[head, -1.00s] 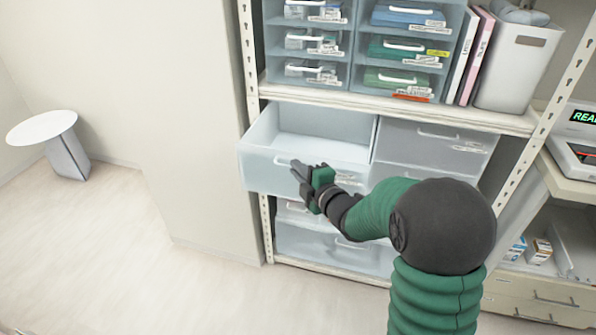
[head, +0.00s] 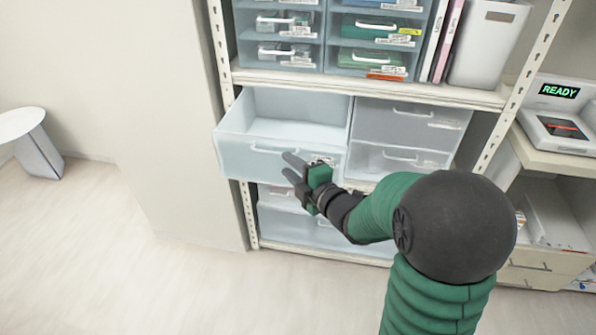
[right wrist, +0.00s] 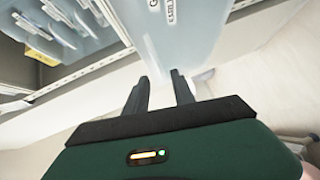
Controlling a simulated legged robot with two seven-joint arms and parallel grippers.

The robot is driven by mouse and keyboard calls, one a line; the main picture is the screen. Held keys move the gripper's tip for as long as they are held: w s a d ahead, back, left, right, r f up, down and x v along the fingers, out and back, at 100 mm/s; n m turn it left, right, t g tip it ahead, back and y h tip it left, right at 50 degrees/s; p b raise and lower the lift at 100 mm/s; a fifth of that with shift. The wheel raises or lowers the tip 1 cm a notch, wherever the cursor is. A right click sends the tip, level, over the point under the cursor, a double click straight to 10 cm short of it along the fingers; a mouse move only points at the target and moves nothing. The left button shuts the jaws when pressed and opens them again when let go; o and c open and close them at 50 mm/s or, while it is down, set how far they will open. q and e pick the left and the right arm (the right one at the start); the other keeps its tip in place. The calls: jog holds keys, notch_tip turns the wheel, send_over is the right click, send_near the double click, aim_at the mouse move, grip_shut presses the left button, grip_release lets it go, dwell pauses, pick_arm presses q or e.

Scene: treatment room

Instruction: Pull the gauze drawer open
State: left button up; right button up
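The gauze drawer (head: 240,157) is a pale translucent bin, pulled out of the shelf unit at the upper left of its group, and its visible inside looks empty. Its white handle (head: 268,151) runs across the front. In the right wrist view the drawer front (right wrist: 190,35) bears a partly cut-off label starting with G. My right gripper (head: 289,167) is in front of the drawer, near the handle's right end. Its fingers (right wrist: 160,92) are apart with nothing between them. My left gripper is not in view.
Closed drawers (head: 410,122) sit to the right, and others below. A shelf edge (head: 370,87) with small labelled drawers runs above. A device reading READY (head: 555,120) stands right. A white round table (head: 22,124) is far left. The floor (head: 130,270) in front is clear.

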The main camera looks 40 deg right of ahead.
jog(key=s+b, duration=0.1)
jog(key=b, duration=0.1)
jog(key=s+b, duration=0.4)
jog(key=shift+a+r, duration=0.25)
jog(key=shift+r, duration=0.05)
jog(key=shift+w, duration=0.1)
jog(key=shift+f, duration=0.1)
